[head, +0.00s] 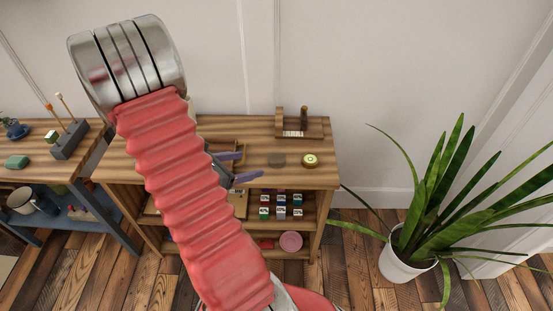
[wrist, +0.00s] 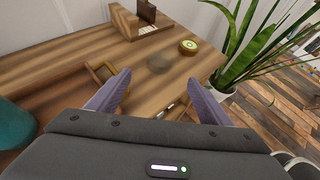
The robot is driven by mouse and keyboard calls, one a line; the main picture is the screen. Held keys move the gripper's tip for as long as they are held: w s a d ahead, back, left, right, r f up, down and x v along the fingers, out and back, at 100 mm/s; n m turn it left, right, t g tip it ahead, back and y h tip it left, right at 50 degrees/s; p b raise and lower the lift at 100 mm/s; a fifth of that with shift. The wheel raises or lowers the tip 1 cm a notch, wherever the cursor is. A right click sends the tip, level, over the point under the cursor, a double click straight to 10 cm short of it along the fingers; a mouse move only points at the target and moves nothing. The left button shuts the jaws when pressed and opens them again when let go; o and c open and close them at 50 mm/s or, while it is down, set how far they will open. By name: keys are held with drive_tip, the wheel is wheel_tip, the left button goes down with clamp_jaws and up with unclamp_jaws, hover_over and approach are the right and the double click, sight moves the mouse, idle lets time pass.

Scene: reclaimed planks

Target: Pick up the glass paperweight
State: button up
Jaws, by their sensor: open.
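My red arm hides part of the shelf in the head view.
A wooden stand (head: 299,128) is behind. A wooden frame-like item (wrist: 100,72) lies left of the fingers in the wrist view. A potted plant (head: 405,259) stands right of the shelf.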

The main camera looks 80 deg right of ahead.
idle(0.3)
approach(275, 158)
drive_tip(key=shift+x, duration=1.75)
drive_tip(key=shift+f, duration=0.15)
drive_tip(key=shift+x, duration=2.55)
drive_tip(key=shift+c, duration=0.3)
drive_tip(key=c, duration=1.2)
